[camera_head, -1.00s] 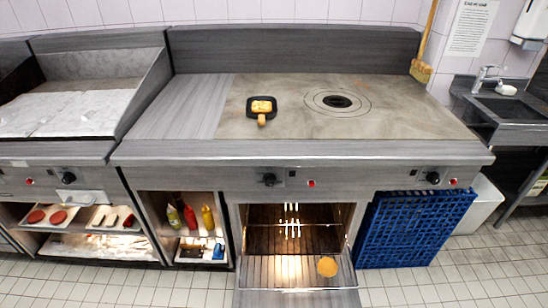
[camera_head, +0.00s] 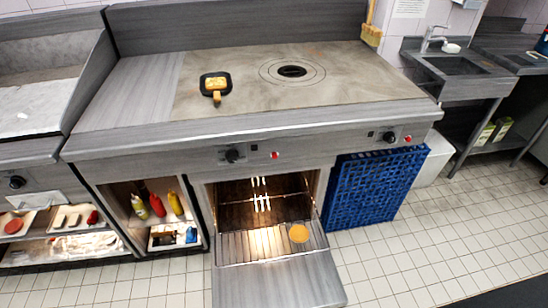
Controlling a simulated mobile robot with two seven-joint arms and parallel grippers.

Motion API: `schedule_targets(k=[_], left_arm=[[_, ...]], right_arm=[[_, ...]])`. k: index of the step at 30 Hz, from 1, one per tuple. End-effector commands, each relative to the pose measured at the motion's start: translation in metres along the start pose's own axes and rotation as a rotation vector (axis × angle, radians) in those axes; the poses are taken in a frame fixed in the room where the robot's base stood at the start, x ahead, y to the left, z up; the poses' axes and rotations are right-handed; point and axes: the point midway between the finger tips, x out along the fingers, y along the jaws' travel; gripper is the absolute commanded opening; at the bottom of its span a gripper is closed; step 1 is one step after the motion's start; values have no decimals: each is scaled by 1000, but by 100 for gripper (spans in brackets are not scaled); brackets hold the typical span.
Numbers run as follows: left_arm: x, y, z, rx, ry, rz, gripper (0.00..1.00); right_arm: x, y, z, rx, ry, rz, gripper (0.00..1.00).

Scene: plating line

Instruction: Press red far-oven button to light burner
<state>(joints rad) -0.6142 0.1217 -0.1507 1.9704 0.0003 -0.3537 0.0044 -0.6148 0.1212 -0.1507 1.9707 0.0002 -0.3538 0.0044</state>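The stove front carries a red button (camera_head: 275,155) beside a black knob (camera_head: 232,155), above the open oven (camera_head: 262,205). A second red button (camera_head: 407,139) sits at the right end of the same panel, beside another black knob (camera_head: 390,138). The burner (camera_head: 291,71) is a dark round opening with rings in the stovetop (camera_head: 340,90); no flame shows on it. Neither of my grippers is in view.
A small black pan (camera_head: 215,85) with food stands on the stovetop. The oven door (camera_head: 275,280) hangs open low in front, with a round yellow item (camera_head: 299,233) on the rack. A blue crate (camera_head: 370,190) leans below the right panel. Tiled floor at right is clear.

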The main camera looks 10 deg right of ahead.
Motion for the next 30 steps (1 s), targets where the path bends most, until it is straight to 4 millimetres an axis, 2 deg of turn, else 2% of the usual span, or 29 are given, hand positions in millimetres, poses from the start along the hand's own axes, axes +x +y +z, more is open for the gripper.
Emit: schedule_targets(k=[7,15,30], left_arm=[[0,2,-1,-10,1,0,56],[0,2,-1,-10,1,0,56],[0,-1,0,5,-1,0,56]], right_arm=[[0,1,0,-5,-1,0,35],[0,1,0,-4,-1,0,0],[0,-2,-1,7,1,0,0]])
